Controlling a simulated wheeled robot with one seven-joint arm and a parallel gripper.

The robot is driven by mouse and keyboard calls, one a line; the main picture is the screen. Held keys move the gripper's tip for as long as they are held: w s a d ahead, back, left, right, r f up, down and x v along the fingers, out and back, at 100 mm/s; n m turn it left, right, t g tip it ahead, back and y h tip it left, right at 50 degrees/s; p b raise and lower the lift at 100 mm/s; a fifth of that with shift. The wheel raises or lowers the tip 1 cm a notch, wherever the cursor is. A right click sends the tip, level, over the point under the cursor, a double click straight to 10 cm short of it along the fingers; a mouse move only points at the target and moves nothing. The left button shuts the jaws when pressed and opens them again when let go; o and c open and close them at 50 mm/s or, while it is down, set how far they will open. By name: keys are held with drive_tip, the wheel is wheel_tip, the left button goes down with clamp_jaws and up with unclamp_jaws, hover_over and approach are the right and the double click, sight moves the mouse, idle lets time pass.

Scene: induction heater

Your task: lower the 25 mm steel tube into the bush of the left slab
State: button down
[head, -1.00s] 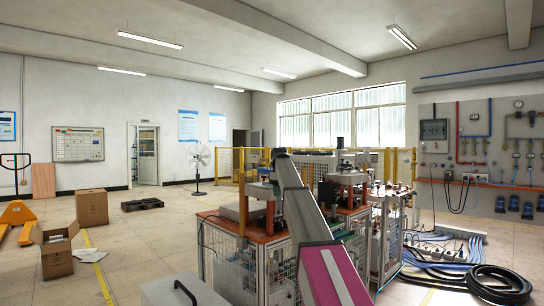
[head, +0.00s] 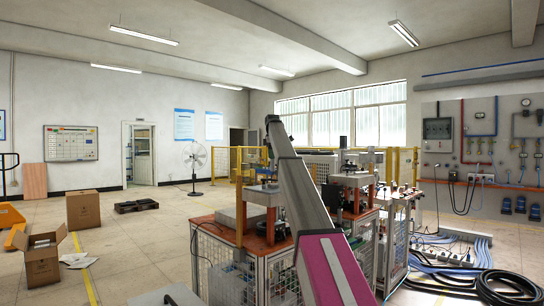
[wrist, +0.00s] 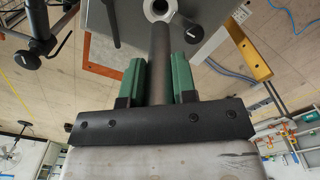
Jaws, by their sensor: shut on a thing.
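In the wrist view my gripper (wrist: 160,82) has two green fingers shut on a dark grey steel tube (wrist: 159,55). The tube runs from between the fingers to the top of the picture. There a pale metal ring, seemingly the bush (wrist: 173,16), surrounds a dark rim with a bright opening. The tube and ring overlap in this view, and I cannot tell whether the tube is inside it. A grey slab (wrist: 200,48) lies around and beyond the ring. In the head view my arm hides the gripper and tube.
In the wrist view an orange-yellow bar (wrist: 250,53) lies right of the slab, and a dark clamp with a black knob (wrist: 26,60) stands left. In the head view, caged machine benches (head: 265,270) stand around my arm. Cables (head: 485,285) lie on the floor at right.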

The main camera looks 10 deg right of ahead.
sight(273, 167)
drive_tip(key=shift+f, duration=3.25)
drive_tip(key=shift+f, duration=2.6)
drive_tip(key=c, duration=0.8)
unclamp_jaws()
drive_tip(key=shift+r, duration=0.1)
wheel_tip(273, 167, up, 11)
drive_tip(key=shift+f, duration=0.2)
